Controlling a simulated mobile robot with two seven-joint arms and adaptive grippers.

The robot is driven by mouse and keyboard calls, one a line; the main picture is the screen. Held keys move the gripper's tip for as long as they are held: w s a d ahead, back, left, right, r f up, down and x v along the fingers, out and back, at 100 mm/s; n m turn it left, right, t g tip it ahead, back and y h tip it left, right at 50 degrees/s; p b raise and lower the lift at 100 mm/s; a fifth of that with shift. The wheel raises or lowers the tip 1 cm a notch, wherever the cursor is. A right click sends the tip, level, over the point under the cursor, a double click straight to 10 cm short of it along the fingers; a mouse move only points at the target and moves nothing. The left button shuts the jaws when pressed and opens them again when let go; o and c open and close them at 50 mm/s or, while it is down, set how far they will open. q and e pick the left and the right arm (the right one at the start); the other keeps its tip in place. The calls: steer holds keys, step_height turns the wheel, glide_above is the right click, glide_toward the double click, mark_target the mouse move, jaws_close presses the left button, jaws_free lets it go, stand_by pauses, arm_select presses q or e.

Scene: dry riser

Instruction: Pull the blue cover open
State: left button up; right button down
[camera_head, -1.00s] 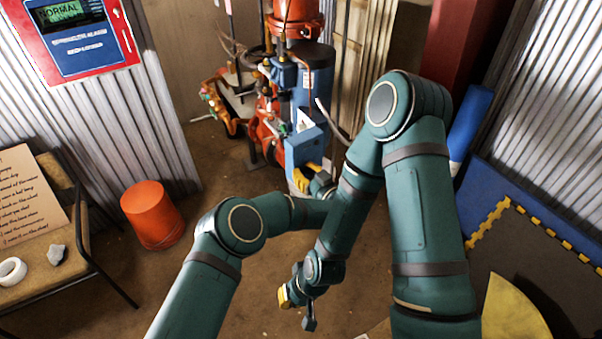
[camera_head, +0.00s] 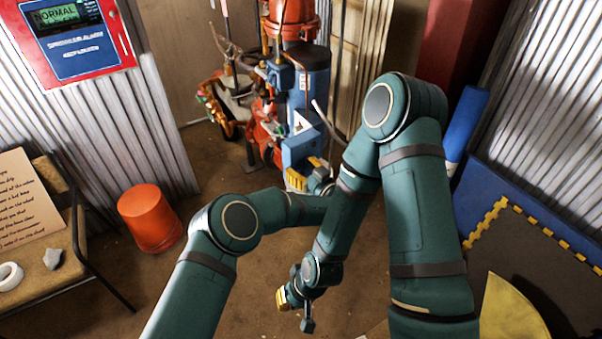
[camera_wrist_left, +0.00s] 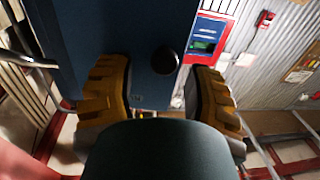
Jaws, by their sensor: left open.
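The blue cover (camera_head: 298,151) is a box-like panel on the front of the red and blue riser. In the left wrist view the blue cover (camera_wrist_left: 105,28) fills the upper left, with a round dark knob (camera_wrist_left: 164,60) near its right edge. My left gripper (camera_head: 307,172) is open just below the cover. Its yellow fingers (camera_wrist_left: 160,92) stand either side of the cover's knob edge in the wrist view; I cannot tell whether they touch it. My right gripper (camera_head: 282,299) hangs low over the floor, away from the cover; its jaw state is unclear.
Red and blue pipework (camera_head: 292,50) rises behind the cover. An orange bucket (camera_head: 150,218) and a chair (camera_head: 88,262) stand at the left. A red alarm panel (camera_head: 75,38) is on the corrugated wall. Blue mats (camera_head: 510,190) lean at the right.

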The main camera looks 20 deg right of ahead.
arm_select(q)
step_height(320, 180, up, 8)
steer(key=shift+r, duration=0.1)
stand_by(0.6)
